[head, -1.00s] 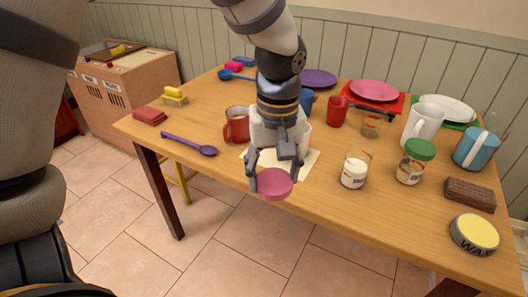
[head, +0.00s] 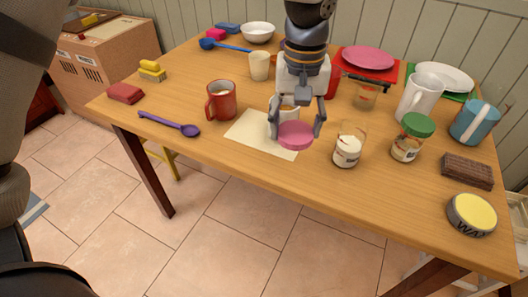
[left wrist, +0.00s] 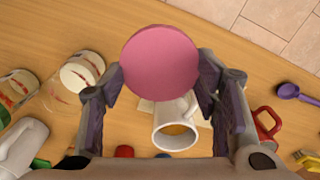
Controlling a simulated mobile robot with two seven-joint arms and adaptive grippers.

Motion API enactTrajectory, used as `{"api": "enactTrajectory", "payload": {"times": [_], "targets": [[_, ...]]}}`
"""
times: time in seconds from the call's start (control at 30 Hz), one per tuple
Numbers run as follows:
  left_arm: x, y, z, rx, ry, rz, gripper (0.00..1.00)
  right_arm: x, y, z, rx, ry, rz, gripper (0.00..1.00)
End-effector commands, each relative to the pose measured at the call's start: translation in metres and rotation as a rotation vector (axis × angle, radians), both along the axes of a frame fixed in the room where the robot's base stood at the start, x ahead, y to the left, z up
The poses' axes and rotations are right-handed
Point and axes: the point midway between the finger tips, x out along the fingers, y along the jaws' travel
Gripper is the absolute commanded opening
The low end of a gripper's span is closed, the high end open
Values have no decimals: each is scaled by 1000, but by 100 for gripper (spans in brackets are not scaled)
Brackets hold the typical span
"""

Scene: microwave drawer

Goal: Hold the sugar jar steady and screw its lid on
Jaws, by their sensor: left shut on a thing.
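My left gripper (head: 296,122) is shut on a round pink lid (head: 295,136), gripping it by its rim, as the left wrist view (left wrist: 160,62) also shows. The lid is held above the table, roughly level. The open glass jar with white contents (head: 347,152), which looks like the sugar jar, stands upright on the table just right of the lid, apart from it. In the left wrist view the jar (left wrist: 80,74) is left of the gripper. My right gripper is not in view; nothing is seen holding the jar.
A green-lidded jar (head: 411,137) stands right of the open jar. A white mug (left wrist: 172,133) sits close behind the lid. A paper sheet (head: 252,133), red mug (head: 221,101) and purple spoon (head: 170,124) lie left. A brown block (head: 467,171) and wax tin (head: 472,214) stand right.

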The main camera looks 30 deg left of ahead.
Motion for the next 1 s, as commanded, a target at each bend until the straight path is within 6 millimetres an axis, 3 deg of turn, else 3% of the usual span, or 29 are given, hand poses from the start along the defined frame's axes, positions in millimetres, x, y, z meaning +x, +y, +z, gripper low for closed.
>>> {"api": "enactTrajectory", "payload": {"times": [0.1,0.3,0.6,1.0], "targets": [[43,-27,14,-4,1,188,46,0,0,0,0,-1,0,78],[83,-74,42,-11,10,533,46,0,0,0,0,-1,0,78],[91,-100,64,-13,13,810,46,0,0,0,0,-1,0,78],[91,-101,61,-13,12,819,46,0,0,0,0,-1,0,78]]}}
